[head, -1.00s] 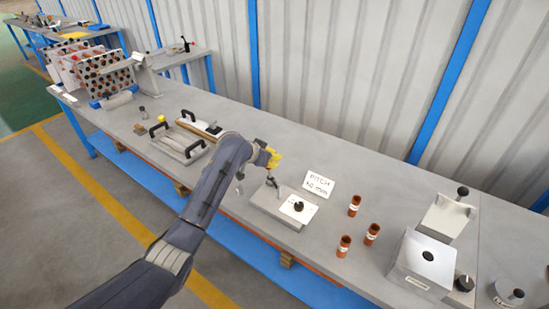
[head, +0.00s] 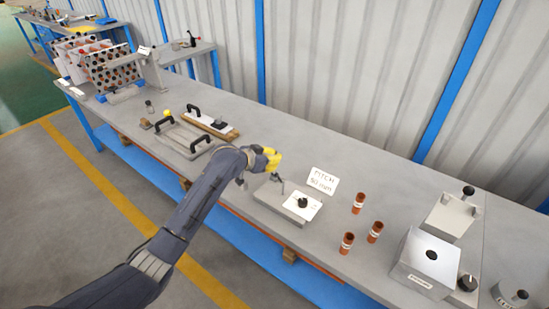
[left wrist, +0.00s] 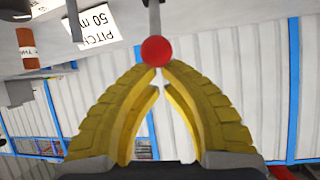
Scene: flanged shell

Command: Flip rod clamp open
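The rod clamp (head: 281,184) is a small upright metal part on a grey base block (head: 270,198), beside a white plate with a black knob. In the left wrist view, a red ball (left wrist: 155,51) on the end of a grey bar (left wrist: 154,16) is right at my fingertips. I take it for the clamp's handle. My left gripper (head: 268,160) is just up and left of the clamp. Its yellow fingers (left wrist: 158,75) are drawn nearly together, with the ball at the tips rather than clearly between them. Contact cannot be told for certain. My right gripper is not in view.
A "PITCH 50 mm" sign (head: 322,181) stands just behind the base block. Several copper-coloured cylinders (head: 358,203) stand to the right, then a metal box (head: 425,262). A tray with black handles (head: 181,136) is to the left. Bench around the gripper's back side is clear.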

